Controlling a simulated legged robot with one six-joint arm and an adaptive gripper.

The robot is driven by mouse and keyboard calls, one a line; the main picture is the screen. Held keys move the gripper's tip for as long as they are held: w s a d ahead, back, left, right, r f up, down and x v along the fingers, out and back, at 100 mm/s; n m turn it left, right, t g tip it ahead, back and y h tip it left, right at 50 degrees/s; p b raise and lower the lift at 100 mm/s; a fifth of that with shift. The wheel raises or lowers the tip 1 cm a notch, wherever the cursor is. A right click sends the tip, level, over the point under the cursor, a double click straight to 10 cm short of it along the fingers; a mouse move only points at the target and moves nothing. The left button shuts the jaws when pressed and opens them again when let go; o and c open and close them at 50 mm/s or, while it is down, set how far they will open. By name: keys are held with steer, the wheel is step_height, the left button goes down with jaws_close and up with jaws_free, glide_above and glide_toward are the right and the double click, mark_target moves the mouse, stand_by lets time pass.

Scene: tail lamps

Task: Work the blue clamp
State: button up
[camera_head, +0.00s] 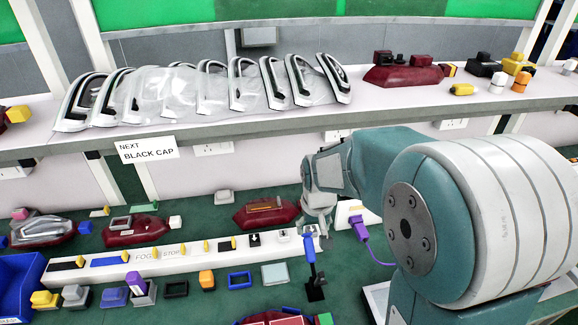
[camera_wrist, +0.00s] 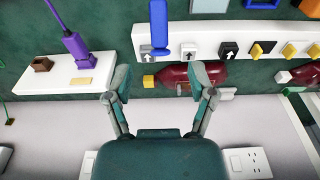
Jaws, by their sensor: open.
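The blue clamp (camera_head: 309,248) stands at the right end of the white strip, its blue handle upright above a black base. Its blue handle (camera_wrist: 158,28) also shows at the top of the wrist view, in front of the white strip; its base is out of that frame. My gripper (camera_head: 318,212) is above and just behind the clamp in the head view, partly hidden by its own wrist. In the wrist view my gripper (camera_wrist: 162,85) is open and empty, with its two fingers wide apart. The handle lies beyond the fingertips, apart from them.
A white strip (camera_head: 170,262) with small parts and arrow markings runs along the green bench. A purple tool (camera_head: 360,228) stands right of the clamp. A dark red lamp (camera_head: 266,213) lies behind the strip. A shelf (camera_head: 250,124) with clear lamp covers is above. A blue bin (camera_head: 20,285) stands left.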

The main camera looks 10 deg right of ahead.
steer(key=s+r+t, duration=0.3)
steer(key=s+r, duration=1.1)
steer(key=s, duration=0.3)
steer(key=shift+s+t, duration=0.35)
steer(key=shift+t, duration=0.05)
steer(key=shift+s+r, duration=0.15)
steer(key=shift+s, duration=0.2)
steer(key=shift+c, duration=0.3)
steer(key=shift+s, duration=0.1)
jaws_close()
steer(key=m+g+y, duration=0.6)
steer(key=m+y, duration=0.4)
steer(key=y, duration=0.1)
glide_toward(312, 246)
steer(key=s+a+r, duration=0.3)
steer(key=w+d+f+m+t+y, duration=0.3)
steer(key=d+f+m, duration=0.15)
steer(key=f, duration=0.45)
steer(key=shift+n, duration=0.35)
steer(key=x, duration=0.9)
steer(key=shift+w+a, duration=0.15)
steer(key=shift+a, duration=0.15)
